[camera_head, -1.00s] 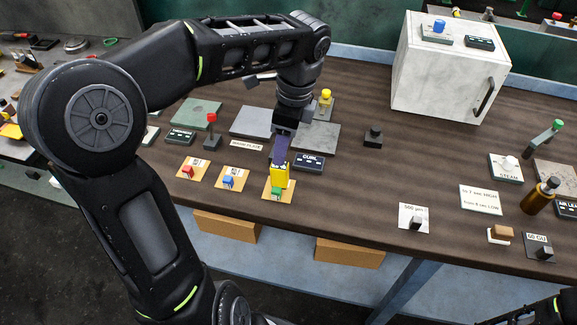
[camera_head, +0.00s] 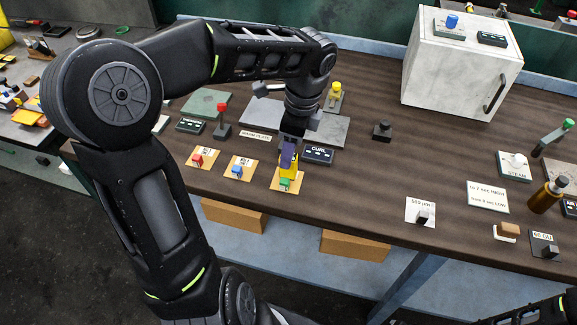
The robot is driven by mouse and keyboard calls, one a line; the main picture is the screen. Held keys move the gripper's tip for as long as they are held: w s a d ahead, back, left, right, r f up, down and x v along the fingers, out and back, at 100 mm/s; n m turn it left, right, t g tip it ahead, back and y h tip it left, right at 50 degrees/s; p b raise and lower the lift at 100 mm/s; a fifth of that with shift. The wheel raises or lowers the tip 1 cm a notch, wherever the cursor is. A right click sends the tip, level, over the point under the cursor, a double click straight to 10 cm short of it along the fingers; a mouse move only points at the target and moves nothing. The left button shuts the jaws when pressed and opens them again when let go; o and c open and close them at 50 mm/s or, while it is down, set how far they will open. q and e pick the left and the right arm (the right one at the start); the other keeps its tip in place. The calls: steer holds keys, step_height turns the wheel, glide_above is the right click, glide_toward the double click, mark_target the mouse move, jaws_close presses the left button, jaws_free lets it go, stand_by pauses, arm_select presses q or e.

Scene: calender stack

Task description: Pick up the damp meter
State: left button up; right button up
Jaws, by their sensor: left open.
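My right gripper is not in view; only a dark arm part shows at the bottom right.
Tan cards with a red block (camera_head: 197,160) and a blue block (camera_head: 237,169) lie to the left. A dark CURL display (camera_head: 318,156) is close on the right. A red-topped post (camera_head: 222,122) stands behind left.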

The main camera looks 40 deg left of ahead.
arm_select(q)
steer(key=f, duration=0.3)
steer(key=shift+a+f, duration=0.25)
steer(key=shift+f, duration=0.05)
steer(key=shift+c, duration=0.4)
jaws_close()
stand_by(0.5)
